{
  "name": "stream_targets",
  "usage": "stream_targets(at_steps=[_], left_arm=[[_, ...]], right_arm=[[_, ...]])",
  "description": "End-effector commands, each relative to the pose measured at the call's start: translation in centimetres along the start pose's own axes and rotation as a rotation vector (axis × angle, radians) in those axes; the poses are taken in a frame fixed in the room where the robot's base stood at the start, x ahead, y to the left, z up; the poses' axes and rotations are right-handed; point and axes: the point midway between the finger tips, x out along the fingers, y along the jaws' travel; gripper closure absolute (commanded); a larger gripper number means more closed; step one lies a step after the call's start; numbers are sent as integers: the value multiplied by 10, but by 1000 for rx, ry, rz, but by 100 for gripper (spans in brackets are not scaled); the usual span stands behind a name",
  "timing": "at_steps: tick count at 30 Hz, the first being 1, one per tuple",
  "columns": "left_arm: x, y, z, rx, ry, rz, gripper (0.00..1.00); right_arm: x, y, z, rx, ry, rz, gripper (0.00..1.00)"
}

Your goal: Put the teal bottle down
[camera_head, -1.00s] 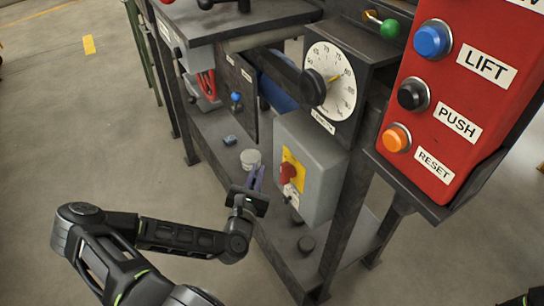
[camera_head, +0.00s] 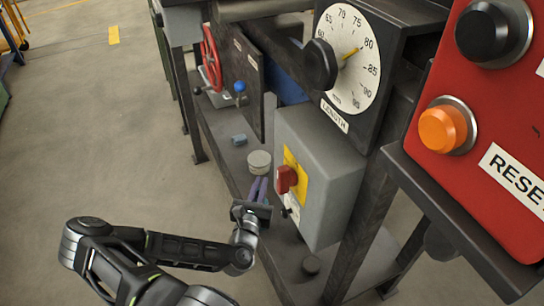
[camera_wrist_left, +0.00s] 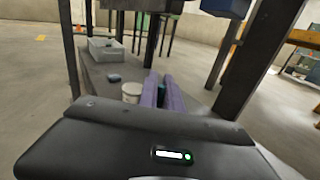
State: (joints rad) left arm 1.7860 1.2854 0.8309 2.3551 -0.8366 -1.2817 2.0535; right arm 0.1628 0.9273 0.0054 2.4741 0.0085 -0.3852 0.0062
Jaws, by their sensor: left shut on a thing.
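My left gripper (camera_head: 259,189) reaches in from the left, low beside the machine frame, with its purple fingers pointing in over the lower shelf (camera_head: 222,127). In the left wrist view the two fingers (camera_wrist_left: 162,92) are shut on the teal bottle (camera_wrist_left: 161,94), of which only a dark teal sliver shows between them. The bottle is hidden in the head view. I cannot tell whether its base touches the shelf. My right gripper is not in view.
A white can (camera_head: 259,163) stands just beyond the fingers, with a small blue block (camera_head: 238,139) farther back. A grey switch box (camera_head: 318,180) is close on the right. A dark round knob-like thing (camera_head: 311,264) sits on the shelf nearer me. A grey tray (camera_wrist_left: 105,49) stands farther along.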

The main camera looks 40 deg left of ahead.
Motion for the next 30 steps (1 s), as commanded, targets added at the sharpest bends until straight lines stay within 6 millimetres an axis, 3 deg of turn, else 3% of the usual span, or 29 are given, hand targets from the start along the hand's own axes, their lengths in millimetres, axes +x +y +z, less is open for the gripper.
stream_targets(at_steps=[5,18,22,30], left_arm=[[35,-1,-1,3,-6,-1,100],[154,-1,-1,1,-4,0,100],[170,0,0,0,-3,1,100],[173,0,2,-1,-2,1,100]], right_arm=[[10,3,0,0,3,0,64],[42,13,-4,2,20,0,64],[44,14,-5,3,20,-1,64],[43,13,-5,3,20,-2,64]])
